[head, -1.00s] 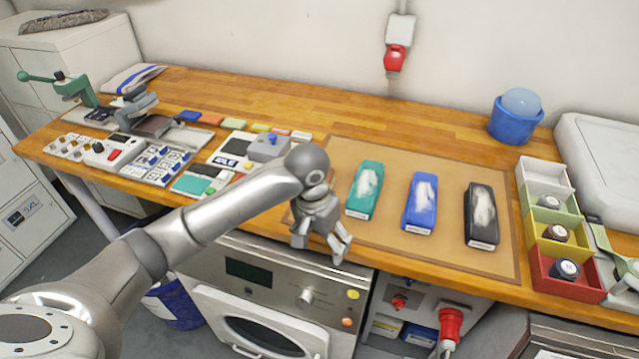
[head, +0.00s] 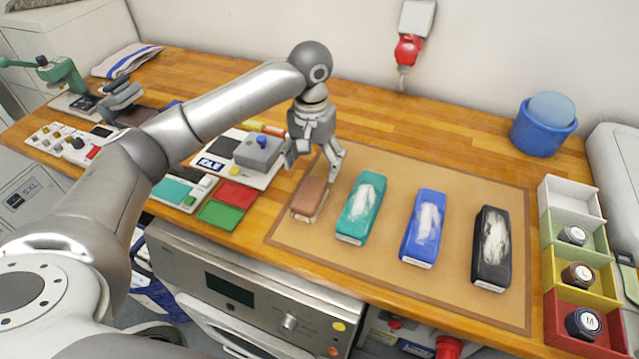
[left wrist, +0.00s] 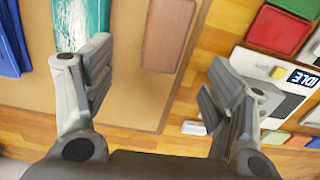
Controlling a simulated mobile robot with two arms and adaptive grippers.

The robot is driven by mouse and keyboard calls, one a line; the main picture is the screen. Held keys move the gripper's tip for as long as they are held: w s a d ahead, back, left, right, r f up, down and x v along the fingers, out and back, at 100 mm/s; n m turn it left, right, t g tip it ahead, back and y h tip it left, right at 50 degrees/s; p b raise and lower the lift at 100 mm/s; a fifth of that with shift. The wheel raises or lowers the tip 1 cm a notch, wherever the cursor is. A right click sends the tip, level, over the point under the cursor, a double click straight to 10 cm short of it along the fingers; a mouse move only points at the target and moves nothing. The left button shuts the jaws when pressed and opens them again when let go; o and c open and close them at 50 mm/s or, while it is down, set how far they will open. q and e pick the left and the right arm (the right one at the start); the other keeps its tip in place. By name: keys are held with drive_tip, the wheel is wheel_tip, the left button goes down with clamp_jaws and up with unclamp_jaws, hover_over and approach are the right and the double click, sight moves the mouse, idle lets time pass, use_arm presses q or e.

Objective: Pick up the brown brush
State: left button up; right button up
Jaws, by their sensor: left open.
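The brown brush (head: 312,196) lies on the left part of the tan mat (head: 386,278), left of the green brush (head: 361,205). Its upper end is partly hidden by my left gripper in the head view. My left gripper (head: 314,172) is open and empty, above the brown brush's far end. In the left wrist view, the brown brush (left wrist: 169,32) shows ahead of and between the spread fingers of my left gripper (left wrist: 155,85), not touching them. My right gripper is not in view.
A blue brush (head: 424,225) and a black brush (head: 491,245) lie further right on the mat. A grey device with a blue knob (head: 258,151) stands close on the left. Colored bins (head: 553,265) are at the right.

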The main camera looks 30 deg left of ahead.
sight(310, 193)
use_arm(q)
wheel_tip(310, 193, down, 2)
drive_tip(key=shift+s+f, duration=0.1)
drive_tip(key=shift+f, duration=0.1)
drive_tip(key=shift+s+f+p, duration=0.2)
drive_tip(key=shift+f, duration=0.4)
drive_tip(key=shift+s+f+p, duration=0.15)
drive_tip(key=shift+f+p, duration=0.05)
drive_tip(key=shift+f, duration=0.4)
drive_tip(key=shift+a+f, duration=0.1)
drive_tip(key=shift+f, duration=0.25)
drive_tip(key=f, duration=0.2)
drive_tip(key=f+p, duration=0.1)
drive_tip(key=shift+w+a+f+p, duration=0.15)
drive_tip(key=shift+a+f+p, duration=0.05)
drive_tip(key=shift+f+p, duration=0.15)
drive_tip(key=shift+f, duration=0.55)
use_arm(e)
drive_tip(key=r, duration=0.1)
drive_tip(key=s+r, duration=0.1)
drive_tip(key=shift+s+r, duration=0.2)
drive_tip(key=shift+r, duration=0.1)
use_arm(q)
drive_tip(key=c, duration=1.1)
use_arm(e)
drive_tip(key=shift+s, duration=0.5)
